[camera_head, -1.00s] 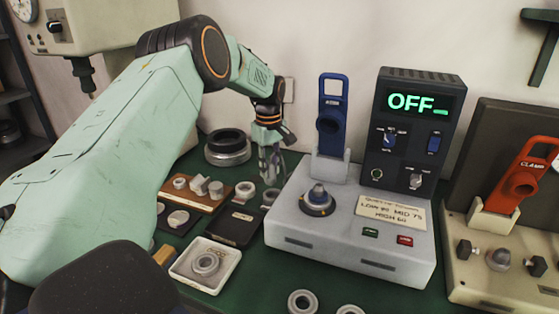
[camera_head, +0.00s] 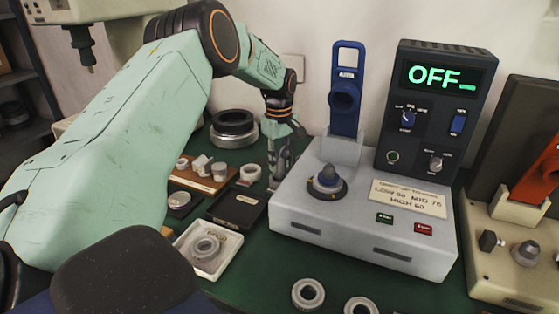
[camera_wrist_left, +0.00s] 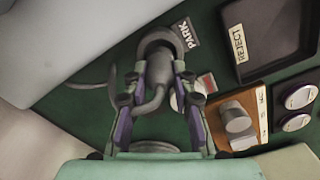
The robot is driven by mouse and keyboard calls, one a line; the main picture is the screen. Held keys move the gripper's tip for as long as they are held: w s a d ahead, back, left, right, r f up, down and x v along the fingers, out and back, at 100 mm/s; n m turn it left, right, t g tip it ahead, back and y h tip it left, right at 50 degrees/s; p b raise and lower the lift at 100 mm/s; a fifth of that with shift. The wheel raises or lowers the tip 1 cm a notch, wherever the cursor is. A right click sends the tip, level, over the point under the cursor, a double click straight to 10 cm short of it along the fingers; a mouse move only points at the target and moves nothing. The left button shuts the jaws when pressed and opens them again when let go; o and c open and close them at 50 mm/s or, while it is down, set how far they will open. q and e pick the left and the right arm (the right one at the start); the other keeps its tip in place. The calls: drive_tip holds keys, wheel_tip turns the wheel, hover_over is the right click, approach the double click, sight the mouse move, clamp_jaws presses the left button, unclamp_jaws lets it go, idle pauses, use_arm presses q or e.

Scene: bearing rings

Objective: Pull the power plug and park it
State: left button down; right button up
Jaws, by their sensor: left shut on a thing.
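My left gripper (camera_head: 276,180) is low over the green bench, just left of the grey machine. In the left wrist view, its fingers (camera_wrist_left: 159,72) are shut on the grey power plug (camera_wrist_left: 159,68). A grey cable (camera_wrist_left: 147,107) bends away from the plug between the fingers. The plug's front end is at a round grey holder (camera_wrist_left: 158,40) beside the PARK label (camera_wrist_left: 187,33). I cannot tell how deep it sits. A white wall plate (camera_head: 293,67) shows behind the arm, partly hidden. The machine display (camera_head: 440,77) reads OFF. My right gripper is not in view.
The grey machine (camera_head: 390,250) with a blue lever (camera_head: 347,90) stands close right of the gripper. A dark reject tray (camera_head: 236,208), a white tray with a ring (camera_head: 207,270) and a wooden block of parts (camera_head: 205,182) lie left. Loose rings (camera_head: 308,293) lie in front.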

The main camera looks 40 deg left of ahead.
use_arm(q)
drive_tip(key=shift+s+d+f+b, duration=0.25)
drive_tip(key=shift+s+d+b, duration=0.05)
drive_tip(key=shift+b, duration=0.05)
drive_tip(key=shift+w+a+f, duration=0.25)
drive_tip(key=shift+w+f, duration=0.1)
drive_tip(key=shift+s+d+r, duration=0.15)
drive_tip(key=shift+s+r, duration=0.1)
drive_tip(key=shift+r, duration=0.05)
drive_tip(key=shift+w+f, duration=0.2)
drive_tip(key=shift+w, duration=0.05)
drive_tip(key=shift+s+r+p, duration=0.1)
drive_tip(key=shift+r+p, duration=0.1)
drive_tip(key=shift+p, duration=0.35)
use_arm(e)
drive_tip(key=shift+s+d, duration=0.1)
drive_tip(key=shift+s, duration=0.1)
use_arm(q)
drive_tip(key=shift+f, duration=0.2)
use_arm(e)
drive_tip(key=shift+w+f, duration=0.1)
use_arm(q)
drive_tip(key=shift+r, duration=0.1)
drive_tip(key=shift+p, duration=0.65)
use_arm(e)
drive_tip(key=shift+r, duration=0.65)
